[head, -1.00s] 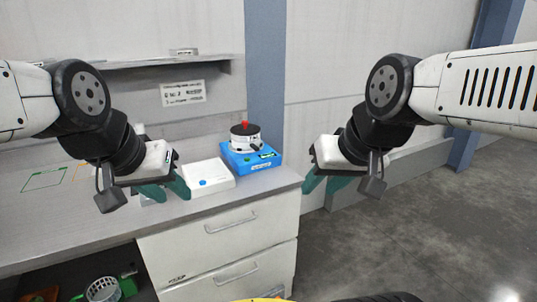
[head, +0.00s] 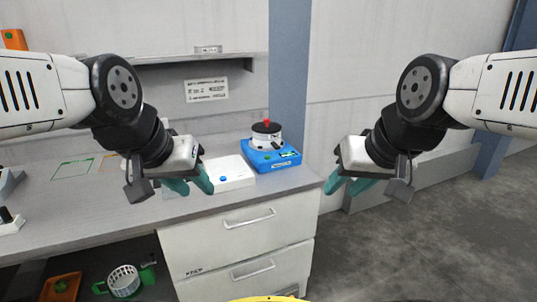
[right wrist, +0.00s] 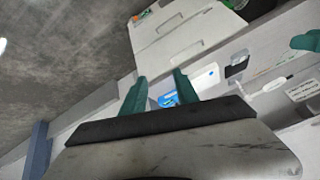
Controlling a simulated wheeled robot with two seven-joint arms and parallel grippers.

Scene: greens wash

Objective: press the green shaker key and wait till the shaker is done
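The blue shaker (head: 272,156) stands on the right end of the counter, with a round white pot with a black lid and red knob (head: 266,132) on top. A small green mark shows on its front panel, too small to make out as a key. Part of the blue shaker shows between the fingers in the right wrist view (right wrist: 168,99). My left gripper (head: 190,186) hangs over the counter, left of the shaker, apart from it. My right gripper (head: 350,187) is right of the shaker, past the counter's end, with its fingers apart and empty.
A white box with a blue button (head: 230,173) stands left of the shaker. Drawers (head: 240,225) are below the counter (head: 110,205). A wall shelf (head: 180,58) is above. Open floor lies at the right.

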